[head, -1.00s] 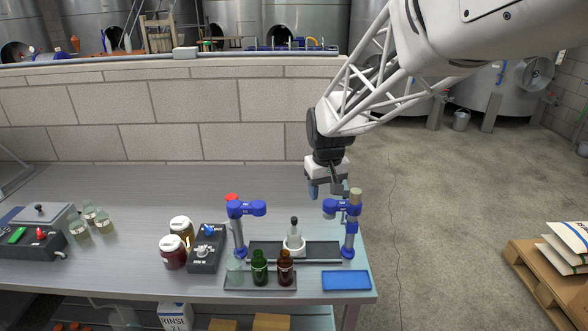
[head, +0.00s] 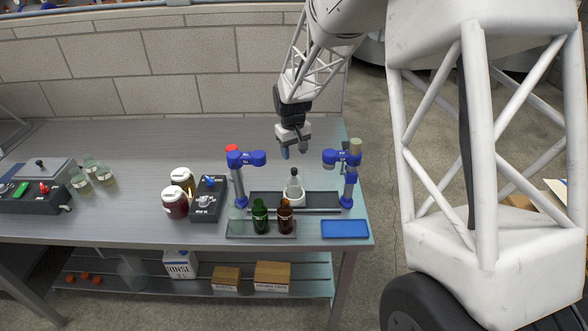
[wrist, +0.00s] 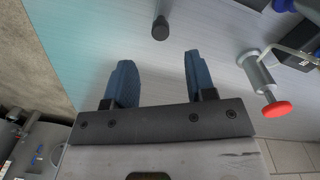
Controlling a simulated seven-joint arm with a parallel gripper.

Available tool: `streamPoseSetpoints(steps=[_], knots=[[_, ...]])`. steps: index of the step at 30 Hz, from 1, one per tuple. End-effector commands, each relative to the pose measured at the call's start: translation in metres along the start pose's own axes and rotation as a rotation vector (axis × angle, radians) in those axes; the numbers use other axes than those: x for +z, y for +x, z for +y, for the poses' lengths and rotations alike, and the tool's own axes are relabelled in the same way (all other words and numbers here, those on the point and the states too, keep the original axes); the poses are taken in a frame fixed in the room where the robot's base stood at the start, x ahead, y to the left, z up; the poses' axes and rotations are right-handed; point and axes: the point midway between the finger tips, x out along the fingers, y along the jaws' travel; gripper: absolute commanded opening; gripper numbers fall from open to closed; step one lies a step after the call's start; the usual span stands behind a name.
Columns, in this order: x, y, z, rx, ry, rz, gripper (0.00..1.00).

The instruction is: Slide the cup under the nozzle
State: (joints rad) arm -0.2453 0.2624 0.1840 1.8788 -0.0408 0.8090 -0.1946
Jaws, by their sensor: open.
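A small white cup-like piece (head: 294,190) with a dark upright knob stands on a dark track (head: 324,199) between two blue nozzle arms. The left nozzle arm (head: 240,160) and the right nozzle arm (head: 345,158) both reach inward on posts. The cup is under neither nozzle. My gripper (head: 295,153) is open and empty, behind and above the cup. In the wrist view my gripper (wrist: 158,62) has both fingers apart. A dark round-ended post (wrist: 160,30) shows beyond the fingertips; I cannot tell whether it is the cup's knob.
Green and brown bottles (head: 260,217) stand on a tray in front of the track. A blue tray (head: 345,229) lies at the right front. Jars (head: 175,203) and a switch box (head: 209,198) stand left. A red-topped valve (wrist: 277,109) shows in the wrist view. The back bench is clear.

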Motion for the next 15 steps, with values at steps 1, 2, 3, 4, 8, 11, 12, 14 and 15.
streamPoseSetpoints(steps=[1, 2, 3, 4, 8, 11, 12, 14, 15], knots=[[-0.0014, 0.0012, -0.0003, 0.000, -0.002, -0.001, 0.51], [-0.0018, 0.0016, -0.0003, 0.000, -0.002, -0.001, 0.51], [-0.0020, 0.0019, -0.0004, 0.000, -0.002, -0.001, 0.51], [-0.0021, 0.0019, -0.0004, 0.000, -0.003, -0.001, 0.51], [-0.0019, 0.0018, -0.0004, 0.000, -0.002, -0.001, 0.51], [-0.0019, 0.0018, -0.0004, 0.000, -0.002, -0.001, 0.51], [-0.0018, 0.0021, -0.0004, 0.000, -0.002, -0.001, 0.51], [-0.0018, 0.0031, -0.0004, 0.000, -0.002, -0.001, 0.51], [-0.0018, 0.0043, -0.0004, 0.000, -0.002, -0.002, 0.51]])
